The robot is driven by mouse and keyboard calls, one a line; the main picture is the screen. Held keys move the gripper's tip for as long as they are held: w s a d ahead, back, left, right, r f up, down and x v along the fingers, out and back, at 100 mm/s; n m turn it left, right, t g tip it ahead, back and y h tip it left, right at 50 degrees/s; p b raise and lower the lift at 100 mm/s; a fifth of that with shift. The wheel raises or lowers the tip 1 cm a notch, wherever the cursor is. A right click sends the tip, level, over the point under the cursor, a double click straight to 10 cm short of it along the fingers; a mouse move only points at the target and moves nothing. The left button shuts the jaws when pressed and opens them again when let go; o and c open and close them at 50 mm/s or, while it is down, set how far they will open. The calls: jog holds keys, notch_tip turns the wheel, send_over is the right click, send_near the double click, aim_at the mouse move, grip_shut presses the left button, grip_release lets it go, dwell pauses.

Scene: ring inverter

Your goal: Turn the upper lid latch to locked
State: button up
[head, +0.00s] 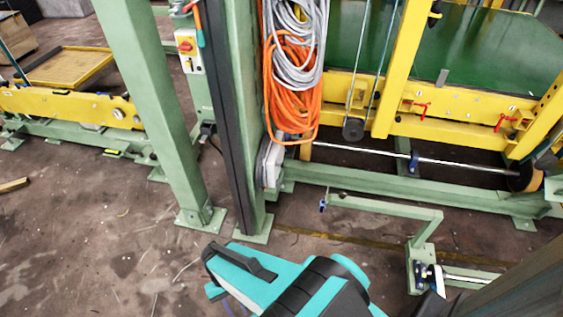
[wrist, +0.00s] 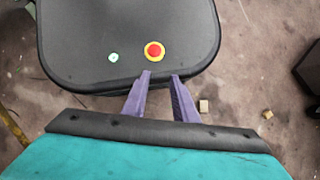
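I cannot make out the upper lid latch or its lid in either view. In the wrist view my gripper (wrist: 161,77) shows as two purple fingers with a gap between them, open and empty. The fingers point toward a dark rounded surface with a red button on a yellow ring and a small green button, which looks like part of my own body. In the head view my teal arm is at the bottom centre, and my fingertips are not clearly visible there.
A green post (head: 150,100) and a post with a switch box (head: 188,50) stand ahead. Orange cable coils (head: 290,90) hang beside them. A yellow frame (head: 450,110) is at the right, with a low green bar (head: 385,206) before it. Brown floor (head: 80,240) is open at left.

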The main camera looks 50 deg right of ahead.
jog(key=w+a+r+m+t+y, duration=0.1)
jog(key=w+r+m+y, duration=0.1)
jog(key=w+m+y, duration=0.35)
jog(key=w+a+r+m+t+y, duration=0.1)
jog(key=w+r+m+t+y, duration=0.15)
jog(key=w, duration=0.55)
jog(key=w+d+r+m+t+y+p, duration=0.1)
jog(key=w+d+r+m+t, duration=0.25)
jog(key=w+d, duration=0.4)
jog(key=w+d+r+m+t+y, duration=0.1)
jog(key=w+d+r+m+t, duration=0.3)
jog(key=d, duration=0.6)
jog(key=d+r+m+t+h, duration=0.1)
jog(key=d+r+m+t, duration=0.2)
jog(key=d, duration=0.9)
jog(key=d+r+m+t+h, duration=0.15)
jog(key=d+r, duration=0.25)
jog(key=d, duration=0.7)
jog(key=s+d+r+m+t+h, duration=0.1)
jog(key=s+d+r+h, duration=0.1)
jog(key=s+d, duration=0.4)
jog(key=s+d+r+m+t+h+p, duration=0.1)
jog(key=s+d+m+t, duration=0.1)
jog(key=s+d, duration=0.4)
jog(key=d, duration=0.5)
jog(key=shift+r+h, duration=0.35)
jog(key=shift+r, duration=0.05)
